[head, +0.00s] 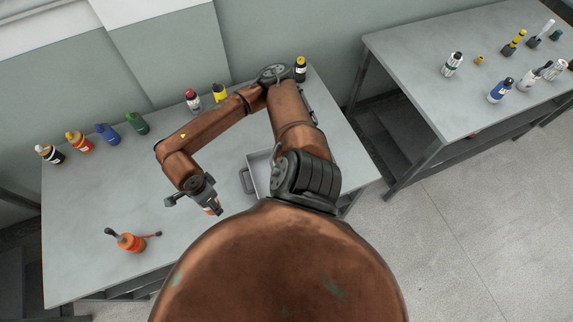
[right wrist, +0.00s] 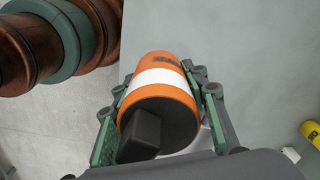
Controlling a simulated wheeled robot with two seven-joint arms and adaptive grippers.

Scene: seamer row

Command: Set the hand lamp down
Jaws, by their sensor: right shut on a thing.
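The hand lamp appears to be the orange cylinder with a white band and a black end with a block-shaped knob (right wrist: 165,82) in the right wrist view. My right gripper (right wrist: 160,115) is shut on it, with green-padded fingers on both sides. In the head view the right gripper (head: 194,194) is over the grey table (head: 90,200), left of the grey tray. I cannot tell whether the lamp touches the table. My left gripper is not in view.
A grey tray (head: 258,172) is partly hidden by my arm. An orange-red can with a thin spout (head: 130,243) stands at front left. Several bottles line the back edge, including a green one (head: 138,123). The left-middle tabletop is clear. A second table (head: 420,75) holds more bottles.

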